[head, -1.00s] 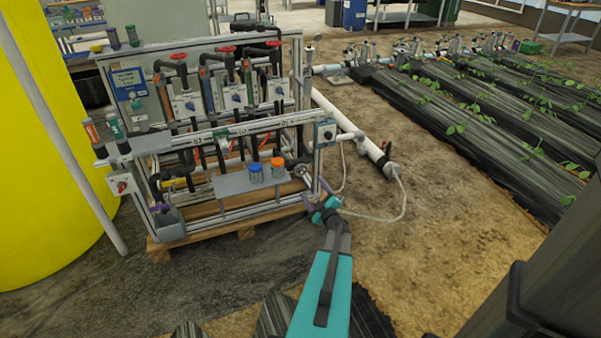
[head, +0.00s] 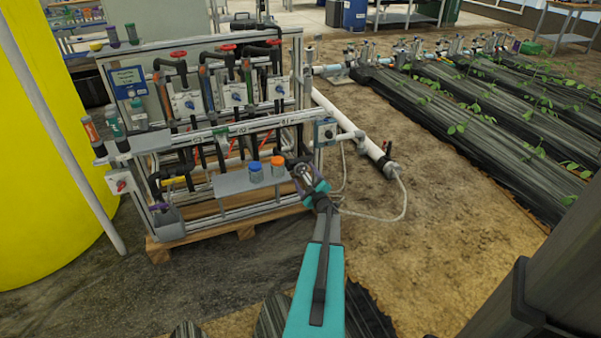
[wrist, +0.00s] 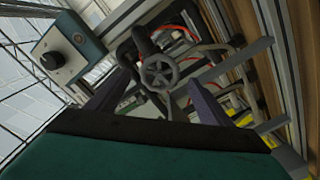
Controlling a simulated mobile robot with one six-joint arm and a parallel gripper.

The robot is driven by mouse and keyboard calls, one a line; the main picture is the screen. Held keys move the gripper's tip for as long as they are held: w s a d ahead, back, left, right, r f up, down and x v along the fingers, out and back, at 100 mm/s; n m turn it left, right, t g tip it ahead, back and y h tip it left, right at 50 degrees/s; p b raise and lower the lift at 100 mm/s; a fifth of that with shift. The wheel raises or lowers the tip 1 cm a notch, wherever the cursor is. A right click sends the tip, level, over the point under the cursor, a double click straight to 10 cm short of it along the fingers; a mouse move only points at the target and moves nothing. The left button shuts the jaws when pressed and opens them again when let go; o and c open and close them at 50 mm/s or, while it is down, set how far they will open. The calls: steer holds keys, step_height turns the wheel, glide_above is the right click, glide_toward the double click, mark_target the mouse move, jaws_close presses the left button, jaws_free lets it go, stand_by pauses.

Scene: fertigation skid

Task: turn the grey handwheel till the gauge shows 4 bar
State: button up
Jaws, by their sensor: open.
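The grey handwheel (wrist: 159,71) shows in the wrist view, a spoked ring ahead of my gripper (wrist: 160,86). The two purple fingers stand apart, one at each side of the wheel in the picture, with nothing between them that I can see held. I cannot tell whether they touch the wheel. In the head view my gripper (head: 308,182) is at the front right corner of the skid, and it partly hides the wheel there. A small round dial (head: 309,51) on the skid's right rear post may be the gauge. Its reading is too small to make out.
A box with a black knob (wrist: 54,60) sits left of the wheel in the wrist view. A shelf (head: 228,184) carries a blue-lidded jar (head: 256,174) and an orange-lidded jar (head: 278,168) close left of my gripper. A pale hose (head: 402,205) lies on the right.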

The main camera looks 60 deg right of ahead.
mark_target(301, 170)
steer(key=shift+b+x, duration=0.3)
steer(key=shift+x, duration=2.1)
steer(key=c, duration=1)
steer(key=shift+a, duration=0.25)
steer(key=shift+c, duration=0.4)
steer(key=shift+d, duration=0.15)
